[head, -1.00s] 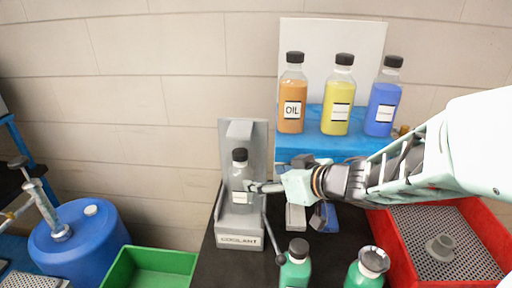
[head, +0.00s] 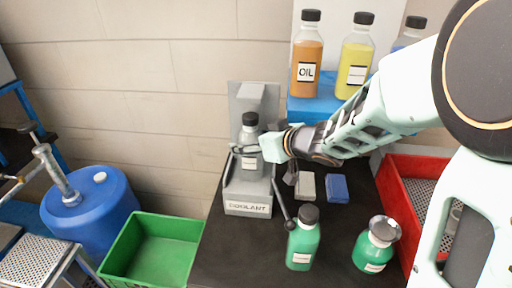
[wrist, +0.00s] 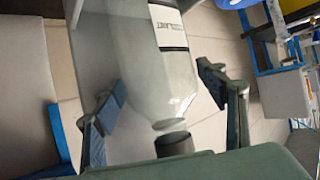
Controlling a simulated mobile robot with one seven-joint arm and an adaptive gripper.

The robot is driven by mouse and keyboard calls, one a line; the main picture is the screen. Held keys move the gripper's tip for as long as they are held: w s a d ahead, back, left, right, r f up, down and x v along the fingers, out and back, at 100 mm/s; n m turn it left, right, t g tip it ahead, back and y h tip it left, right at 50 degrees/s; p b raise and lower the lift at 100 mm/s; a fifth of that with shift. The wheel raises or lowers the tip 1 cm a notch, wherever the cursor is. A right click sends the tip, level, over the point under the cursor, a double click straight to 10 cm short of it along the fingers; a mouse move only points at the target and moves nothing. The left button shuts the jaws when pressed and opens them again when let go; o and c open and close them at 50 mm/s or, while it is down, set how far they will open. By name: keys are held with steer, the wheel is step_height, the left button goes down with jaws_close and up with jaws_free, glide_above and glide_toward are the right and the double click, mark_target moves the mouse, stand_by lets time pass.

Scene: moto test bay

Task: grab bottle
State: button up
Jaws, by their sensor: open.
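A clear grey bottle with a black cap and white label (head: 250,164) stands upright in the grey holder marked COOLANT (head: 248,208). My gripper (head: 247,150) comes from the right at the height of the bottle's upper part, one finger crossing its front. In the wrist view, the open fingers (wrist: 164,92) lie on either side of the bottle (wrist: 155,60), its cap pointing toward the palm. Gaps show between the fingers and the bottle there. The far finger is mostly hidden in the head view.
A green bottle (head: 303,243) and a green flask (head: 375,247) stand at the front of the dark table. A thin lever rises beside the holder. Orange (head: 307,58) and yellow (head: 355,65) bottles stand on a blue shelf. A green bin (head: 150,250) is at left, a red tray at right.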

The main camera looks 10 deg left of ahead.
steer(key=shift+c, duration=0.3)
steer(key=c, duration=0.8)
